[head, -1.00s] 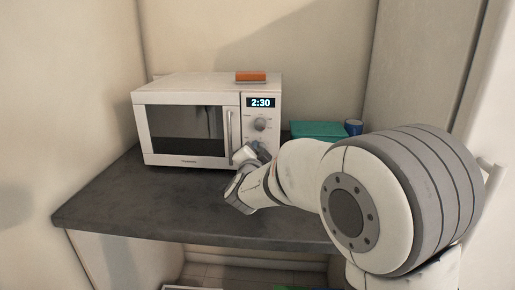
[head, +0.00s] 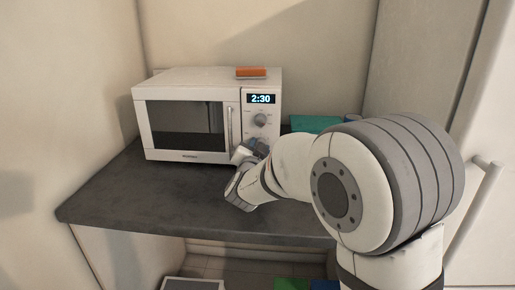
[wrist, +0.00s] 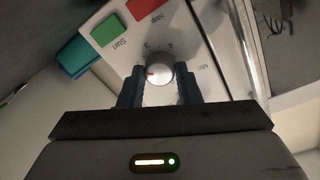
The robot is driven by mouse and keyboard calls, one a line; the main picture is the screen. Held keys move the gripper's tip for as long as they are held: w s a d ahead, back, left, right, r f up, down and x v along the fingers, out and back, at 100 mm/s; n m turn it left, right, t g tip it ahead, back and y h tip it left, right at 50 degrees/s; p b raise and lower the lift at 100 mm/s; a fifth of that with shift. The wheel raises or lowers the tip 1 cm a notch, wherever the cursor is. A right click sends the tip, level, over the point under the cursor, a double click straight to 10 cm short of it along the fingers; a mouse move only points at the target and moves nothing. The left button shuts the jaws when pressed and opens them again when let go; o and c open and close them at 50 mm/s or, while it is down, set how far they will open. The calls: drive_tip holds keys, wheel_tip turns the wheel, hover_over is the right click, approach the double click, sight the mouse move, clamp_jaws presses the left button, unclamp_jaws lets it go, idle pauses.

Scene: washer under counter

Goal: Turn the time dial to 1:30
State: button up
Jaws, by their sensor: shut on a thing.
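The white microwave (head: 190,80) stands on the dark counter with its door shut, and its display (head: 261,99) reads 2:30. A grey dial (head: 260,119) shows under the display. In the wrist view a silver dial (wrist: 158,72) with a red mark sits between my gripper's (wrist: 159,88) dark fingers, one on each side. Digits and "Min" are printed beside it. My gripper (head: 256,148) is shut on this dial, low on the panel; in the head view it hides the dial. The green Start button (wrist: 107,31) and red Stop button (wrist: 145,8) are beyond it.
An orange block (head: 251,72) lies on top of the microwave. A teal box (head: 316,124) stands to its right, partly behind my arm. The counter (head: 130,195) is clear at the front left. A door handle (head: 487,185) sticks out at the right.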

drive_tip(key=shift+f, duration=0.1)
drive_tip(key=o, duration=1)
drive_tip(key=shift+c, duration=0.2)
drive_tip(key=shift+s, duration=0.1)
drive_tip(key=s, duration=0.7)
drive_tip(key=shift+s+a, duration=0.3)
drive_tip(key=shift+a, duration=0.05)
